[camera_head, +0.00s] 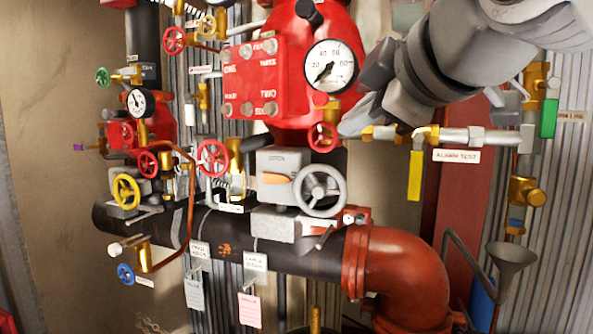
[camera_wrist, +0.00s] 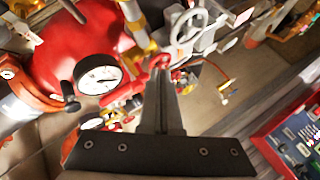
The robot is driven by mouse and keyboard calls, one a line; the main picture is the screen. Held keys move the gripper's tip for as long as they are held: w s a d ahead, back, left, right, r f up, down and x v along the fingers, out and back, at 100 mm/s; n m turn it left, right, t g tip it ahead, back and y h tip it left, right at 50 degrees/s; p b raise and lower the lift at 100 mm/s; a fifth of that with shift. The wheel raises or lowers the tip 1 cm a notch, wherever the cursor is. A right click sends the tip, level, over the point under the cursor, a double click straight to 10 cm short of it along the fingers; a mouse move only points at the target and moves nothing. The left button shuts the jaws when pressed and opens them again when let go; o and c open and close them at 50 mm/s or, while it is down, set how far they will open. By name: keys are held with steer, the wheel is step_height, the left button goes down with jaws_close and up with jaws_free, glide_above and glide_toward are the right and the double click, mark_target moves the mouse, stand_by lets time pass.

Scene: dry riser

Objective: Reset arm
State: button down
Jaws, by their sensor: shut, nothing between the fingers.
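My gripper (camera_head: 350,127) is at the upper right of the head view, with its grey fingers pointing left and down. Its tips appear beside the lower right of the red valve body (camera_head: 265,78), near a small red handwheel (camera_head: 322,137); I cannot tell whether they touch anything. In the wrist view my gripper (camera_wrist: 164,75) is shut, with its fingers together and nothing visible held. My arm reaches in from the upper right corner of the head view.
A pressure gauge (camera_head: 330,66) sits just left of my gripper. A grey handwheel (camera_head: 320,190) is below it. The alarm test pipe (camera_head: 470,136) with a yellow lever (camera_head: 415,175) runs to the right. A large black pipe (camera_head: 220,232) with a red elbow (camera_head: 405,280) crosses below.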

steer(key=s+d+f+m+g+h, duration=0.1)
steer(key=f+m, duration=0.4)
steer(key=f, duration=0.6)
steer(key=s+d+f+m+g+h, duration=0.2)
steer(key=s+d+f+m+g, duration=0.1)
steer(key=f, duration=0.9)
steer(key=s+d+f+m+g+h, duration=0.1)
steer(key=s+d+f+m+g, duration=0.2)
steer(key=s+f+m, duration=0.4)
step_height(320, 180, down, 5)
steer(key=shift+s+r, duration=0.15)
steer(key=shift+s, duration=0.1)
